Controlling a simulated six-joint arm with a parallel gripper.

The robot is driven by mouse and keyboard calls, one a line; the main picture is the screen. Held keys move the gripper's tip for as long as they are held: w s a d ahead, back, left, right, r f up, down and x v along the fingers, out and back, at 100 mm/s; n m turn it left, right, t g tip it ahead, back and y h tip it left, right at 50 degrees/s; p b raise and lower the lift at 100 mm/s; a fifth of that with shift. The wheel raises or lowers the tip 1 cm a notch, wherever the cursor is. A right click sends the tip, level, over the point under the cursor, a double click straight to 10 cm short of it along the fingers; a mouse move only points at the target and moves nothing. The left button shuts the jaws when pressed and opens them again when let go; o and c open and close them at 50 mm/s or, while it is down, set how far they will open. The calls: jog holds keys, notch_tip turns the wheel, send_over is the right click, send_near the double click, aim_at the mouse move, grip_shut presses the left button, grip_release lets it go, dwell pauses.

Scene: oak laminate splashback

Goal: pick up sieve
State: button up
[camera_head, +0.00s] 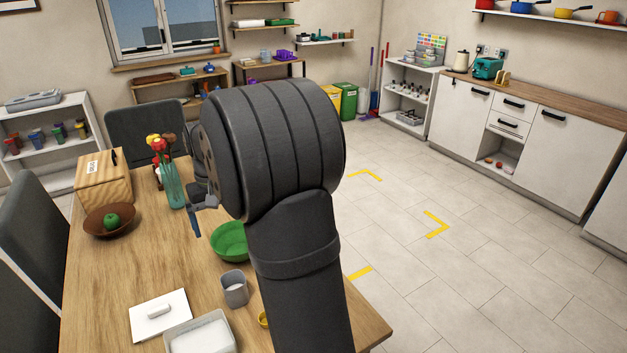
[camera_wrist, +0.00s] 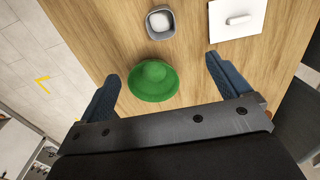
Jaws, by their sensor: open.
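No thing is plainly recognisable as a sieve. A round green bowl-like thing (camera_head: 229,243) is on the wooden table, partly hidden by my arm in the head view. It shows whole in the wrist view (camera_wrist: 152,85), but I cannot tell whether it is the sieve. In the head view one blue finger (camera_head: 195,222) shows above the table.
A grey cup (camera_head: 235,291), a white card (camera_head: 160,314) with a white block, and a white tray (camera_head: 200,336) are near the front. A vase (camera_head: 175,192), wooden box (camera_head: 103,184) and brown bowl with green fruit (camera_head: 95,226) stand farther back. The table's left-middle is clear.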

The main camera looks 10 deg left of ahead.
jog(key=n, duration=0.9)
send_near(235, 288)
notch_tip(235, 288, up, 2)
jog(key=w+a, duration=0.2)
jog(key=w, duration=0.1)
jog(key=f, duration=1.7)
jog(key=shift+s+d, duration=0.1)
jog(key=shift+s, duration=0.15)
jog(key=shift+r, duration=0.1)
jog(key=c, duration=1.1)
jog(key=shift+r, duration=0.5)
jog(key=r, duration=0.6)
jog(key=w+r, duration=0.1)
jog(key=r, duration=0.2)
jog(key=shift+a, duration=0.3)
jog(key=w+a+r, duration=0.1)
jog(key=w+a, duration=0.1)
jog(key=w, duration=0.3)
jog(key=w+a+r, duration=0.1)
jog(key=w+a, duration=0.1)
jog(key=w, duration=0.3)
jog(key=w+a+r, duration=0.2)
jog(key=w, duration=0.4)
jog(key=shift+a, duration=0.2)
